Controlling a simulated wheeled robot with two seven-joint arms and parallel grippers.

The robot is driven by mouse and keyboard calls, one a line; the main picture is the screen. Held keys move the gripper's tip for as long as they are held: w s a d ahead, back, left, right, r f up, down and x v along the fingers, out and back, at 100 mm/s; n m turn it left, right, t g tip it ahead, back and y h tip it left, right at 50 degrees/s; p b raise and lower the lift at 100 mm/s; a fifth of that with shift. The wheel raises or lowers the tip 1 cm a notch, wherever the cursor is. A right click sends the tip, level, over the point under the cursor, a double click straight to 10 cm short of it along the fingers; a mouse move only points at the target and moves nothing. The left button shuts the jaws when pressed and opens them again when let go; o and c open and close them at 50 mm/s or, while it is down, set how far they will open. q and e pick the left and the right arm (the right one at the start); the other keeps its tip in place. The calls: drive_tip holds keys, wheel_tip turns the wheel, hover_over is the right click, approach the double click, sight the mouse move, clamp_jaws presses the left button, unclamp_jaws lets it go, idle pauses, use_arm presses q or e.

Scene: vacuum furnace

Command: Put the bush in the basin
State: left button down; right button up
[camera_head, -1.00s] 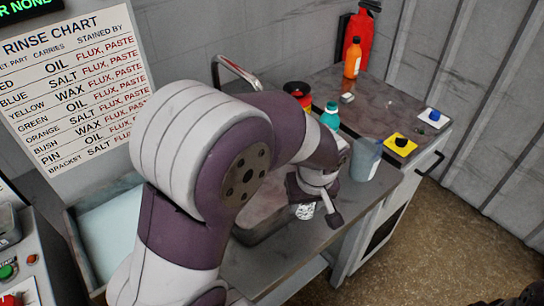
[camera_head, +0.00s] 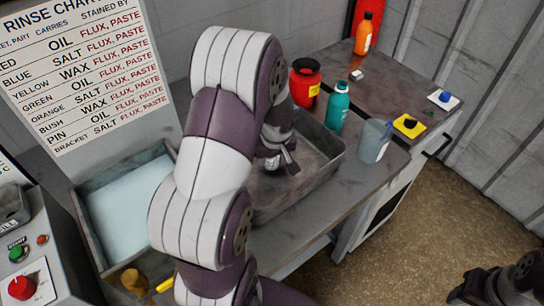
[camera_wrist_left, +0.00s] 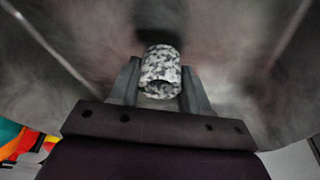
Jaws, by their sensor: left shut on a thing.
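The bush is a short hollow cylinder speckled black and white; in the left wrist view the bush (camera_wrist_left: 161,72) sits between the two fingers. My left gripper (camera_head: 281,160) is shut on it, and a pale bit of the bush (camera_head: 271,163) shows below the gripper in the head view. The grey metal basin (camera_head: 298,197) lies under and around the gripper, and the bush is over its inside. In the left wrist view the grey basin walls (camera_wrist_left: 60,45) surround the bush. Whether the bush touches the basin floor I cannot tell.
A red-and-black jar (camera_head: 305,84), a teal bottle (camera_head: 337,106) and a translucent cup (camera_head: 374,142) stand by the basin. A yellow pad (camera_head: 409,126) lies farther right. A tray of pale liquid (camera_head: 130,210) is at left. Part of my right arm (camera_head: 495,284) shows bottom right.

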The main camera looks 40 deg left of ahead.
use_arm(q)
drive_tip(key=shift+d+f, duration=0.1)
drive_tip(key=shift+f, duration=0.35)
drive_tip(key=shift+w, duration=0.1)
drive_tip(key=shift+f, duration=0.1)
drive_tip(key=shift+f, duration=0.15)
drive_tip(key=c, duration=0.5)
unclamp_jaws()
drive_tip(key=shift+r, duration=0.3)
drive_tip(key=p+v, duration=0.1)
drive_tip(key=v, duration=1)
drive_tip(key=shift+r, duration=0.4)
drive_tip(key=shift+s, duration=0.25)
